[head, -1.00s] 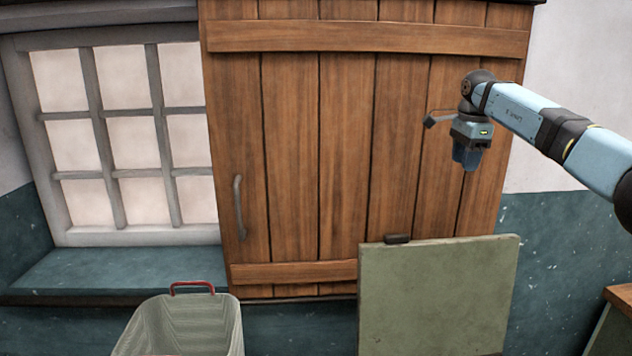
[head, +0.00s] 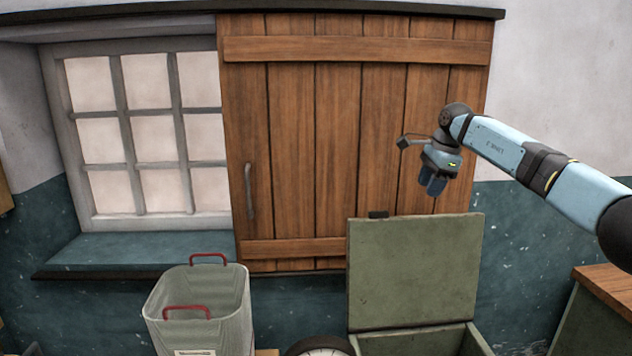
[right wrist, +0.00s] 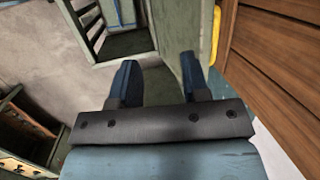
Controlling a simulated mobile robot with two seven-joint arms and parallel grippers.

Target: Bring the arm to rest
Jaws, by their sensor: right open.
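My right arm comes in from the right in the head view. Its gripper (head: 433,187) hangs in front of the wooden plank door, above the raised green lid, and points down. In the right wrist view the two blue fingers of the right gripper (right wrist: 158,80) stand apart with nothing between them. Below and beyond them are green box walls and a grey floor. My left gripper does not show in either view.
The plank door (head: 335,150) has a metal handle at its left. A green box with its lid (head: 412,270) raised stands below the right gripper. A pale basket (head: 225,320) with red handles is left of it. A wood-topped cabinet (head: 608,287) stands at the right.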

